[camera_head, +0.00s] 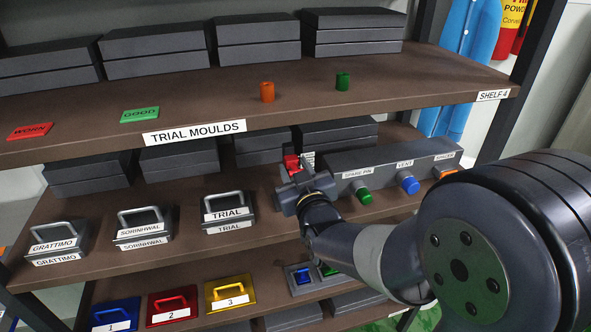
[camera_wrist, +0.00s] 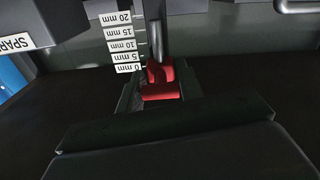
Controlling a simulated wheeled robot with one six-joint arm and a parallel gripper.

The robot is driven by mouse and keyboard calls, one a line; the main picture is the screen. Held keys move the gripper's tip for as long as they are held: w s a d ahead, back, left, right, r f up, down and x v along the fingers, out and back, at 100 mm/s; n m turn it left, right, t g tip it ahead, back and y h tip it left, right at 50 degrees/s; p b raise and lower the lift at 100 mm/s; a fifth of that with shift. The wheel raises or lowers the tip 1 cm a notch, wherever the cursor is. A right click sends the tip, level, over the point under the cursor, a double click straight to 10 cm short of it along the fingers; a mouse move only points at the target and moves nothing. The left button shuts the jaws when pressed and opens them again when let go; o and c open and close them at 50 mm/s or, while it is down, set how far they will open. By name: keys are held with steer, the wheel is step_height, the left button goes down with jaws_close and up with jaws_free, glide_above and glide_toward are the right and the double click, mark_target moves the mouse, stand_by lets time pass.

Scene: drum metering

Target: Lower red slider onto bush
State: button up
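The red slider (camera_wrist: 160,82) sits at the middle of the wrist view, beside a scale with marks from 0 to 20 mm (camera_wrist: 124,44). Its lower part is level with or below the 0 mm mark. A grey upright rod (camera_wrist: 152,38) stands at its upper part. In the head view a bit of red slider (camera_head: 291,163) shows behind my gripper (camera_head: 303,188). My gripper is at the left end of the grey bar fixture. I cannot make out a bush under the slider.
The grey bar fixture (camera_head: 405,160) carries a green knob (camera_head: 363,195) and a blue knob (camera_head: 408,184) right of my gripper. The upper shelf (camera_head: 200,105) overhangs, with orange (camera_head: 267,92) and green (camera_head: 342,82) cylinders. A TRIAL mould (camera_head: 228,212) stands to the left.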

steer(key=shift+c, duration=1.4)
step_height(320, 180, down, 3)
steer(key=b, duration=0.4)
steer(key=shift+f, duration=0.1)
steer(key=o, duration=0.6)
steer(key=shift+s, duration=0.1)
steer(key=b+v, duration=0.1)
steer(key=v, duration=0.9)
steer(key=shift+s+d, duration=0.1)
steer(key=shift+s, duration=0.2)
